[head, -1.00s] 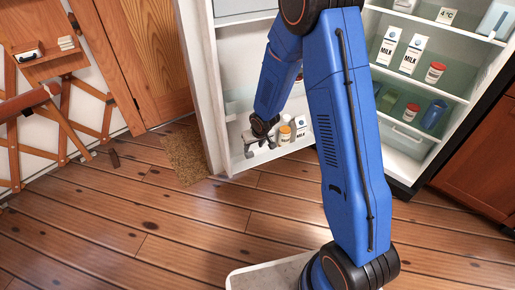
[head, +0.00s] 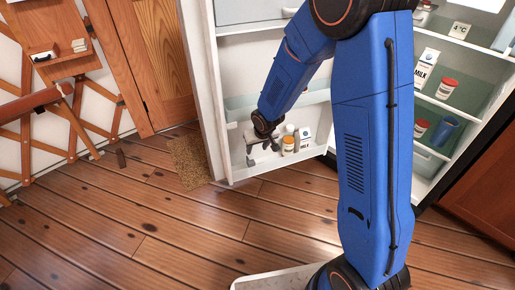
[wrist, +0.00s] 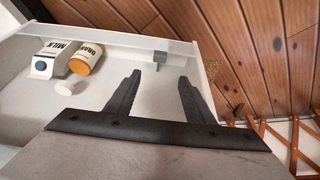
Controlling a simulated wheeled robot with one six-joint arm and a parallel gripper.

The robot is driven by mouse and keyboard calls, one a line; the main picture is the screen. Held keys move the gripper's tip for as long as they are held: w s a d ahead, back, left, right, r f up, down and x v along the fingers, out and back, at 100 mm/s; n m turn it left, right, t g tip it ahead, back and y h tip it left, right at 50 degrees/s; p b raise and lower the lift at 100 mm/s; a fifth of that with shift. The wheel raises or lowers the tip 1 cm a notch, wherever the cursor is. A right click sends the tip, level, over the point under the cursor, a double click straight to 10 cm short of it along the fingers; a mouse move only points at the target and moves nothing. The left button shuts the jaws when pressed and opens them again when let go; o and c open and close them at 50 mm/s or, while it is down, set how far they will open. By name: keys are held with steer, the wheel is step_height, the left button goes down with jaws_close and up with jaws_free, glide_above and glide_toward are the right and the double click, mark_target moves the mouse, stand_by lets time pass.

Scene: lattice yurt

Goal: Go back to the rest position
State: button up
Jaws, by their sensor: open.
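My gripper (head: 262,150) is at the end of my blue arm, over the lower bin of the open fridge door (head: 243,172). In the wrist view its two dark fingers (wrist: 160,78) are spread apart with nothing between them. They reach over the white bin's empty part. An orange-labelled bottle (wrist: 86,60) and a milk carton (wrist: 52,58) are to their left, apart from them. A white round thing (wrist: 64,88) shows close to the bottle.
The open fridge holds a milk carton (head: 426,70), a red-lidded jar (head: 446,88) and a blue cup (head: 444,130) on its shelves. A wooden door (head: 155,60) and a mat (head: 190,160) are to the left. The plank floor (head: 130,225) in front is clear.

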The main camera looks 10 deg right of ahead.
steer(key=s+d+r+m+h, duration=0.1)
steer(key=s+d+r, duration=0.45)
steer(key=r, duration=0.45)
steer(key=s+d+r, duration=0.5)
steer(key=s+r, duration=0.2)
steer(key=r, duration=0.2)
steer(key=s+d+r, duration=0.2)
steer(key=s+r, duration=0.1)
steer(key=s, duration=0.5)
steer(key=s+d+r+m, duration=0.1)
steer(key=s+r, duration=0.2)
steer(key=s, duration=0.5)
steer(key=s+d+r, duration=0.2)
steer(key=s+r, duration=0.1)
steer(key=s, duration=0.5)
steer(key=shift+d+r, duration=0.35)
